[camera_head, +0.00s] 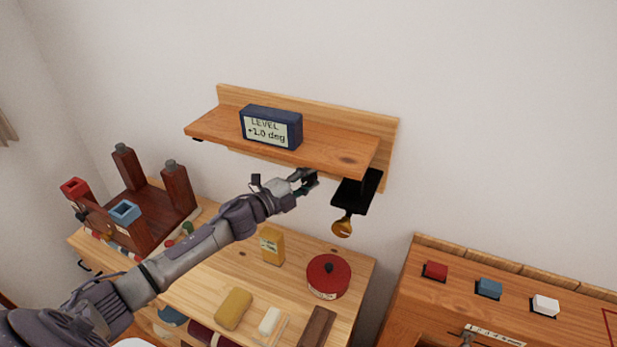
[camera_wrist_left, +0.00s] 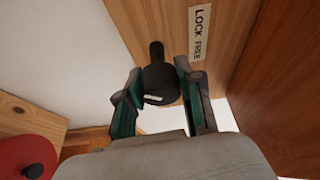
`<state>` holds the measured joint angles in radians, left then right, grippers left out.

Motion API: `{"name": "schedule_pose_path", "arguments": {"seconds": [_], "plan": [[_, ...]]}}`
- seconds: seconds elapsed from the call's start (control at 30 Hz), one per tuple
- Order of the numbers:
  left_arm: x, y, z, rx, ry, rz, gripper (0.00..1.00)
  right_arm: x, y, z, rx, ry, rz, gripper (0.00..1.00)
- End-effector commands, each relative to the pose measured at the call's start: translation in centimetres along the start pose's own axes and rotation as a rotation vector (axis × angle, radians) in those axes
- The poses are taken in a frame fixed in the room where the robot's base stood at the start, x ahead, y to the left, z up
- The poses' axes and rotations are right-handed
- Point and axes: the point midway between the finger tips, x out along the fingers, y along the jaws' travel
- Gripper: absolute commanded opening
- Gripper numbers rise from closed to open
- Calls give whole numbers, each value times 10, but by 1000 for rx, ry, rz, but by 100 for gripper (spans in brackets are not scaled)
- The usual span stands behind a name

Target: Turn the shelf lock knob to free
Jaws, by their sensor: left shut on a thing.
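The shelf lock knob (camera_wrist_left: 158,84) is black, with a narrow stub toward the top of the left wrist view and a small white mark on its face. It sits on the wood under the shelf (camera_head: 345,148). Beside it is a white label (camera_wrist_left: 199,32) reading LOCK and FREE. My left gripper (camera_head: 304,181) is up under the shelf's front edge; in the left wrist view its fingers (camera_wrist_left: 158,74) are on either side of the knob, shut on it. In the head view the knob cannot be told apart from the dark fingers. My right gripper is out of view.
A blue level display (camera_head: 270,127) reading +1.0 deg stands on the shelf. A black bracket (camera_head: 357,192) with a brass screw (camera_head: 342,228) hangs at its right end.

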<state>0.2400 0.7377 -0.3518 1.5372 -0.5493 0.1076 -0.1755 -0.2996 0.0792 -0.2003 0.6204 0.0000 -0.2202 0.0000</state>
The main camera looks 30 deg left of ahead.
Motion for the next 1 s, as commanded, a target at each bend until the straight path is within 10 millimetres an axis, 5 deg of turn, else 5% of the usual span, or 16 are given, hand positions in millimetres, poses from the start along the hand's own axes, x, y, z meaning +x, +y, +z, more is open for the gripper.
{"name": "schedule_pose_path", "arguments": {"seconds": [0.17,0.2,0.33,0.73,1.0], "plan": [[0,2,0,2,1,3,1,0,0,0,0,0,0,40],[0,2,0,2,1,3,43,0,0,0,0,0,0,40],[0,2,0,1,1,2,62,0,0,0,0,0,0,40],[-8,2,0,0,0,2,62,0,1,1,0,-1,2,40],[-56,3,0,0,0,6,62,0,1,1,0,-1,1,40]]}}
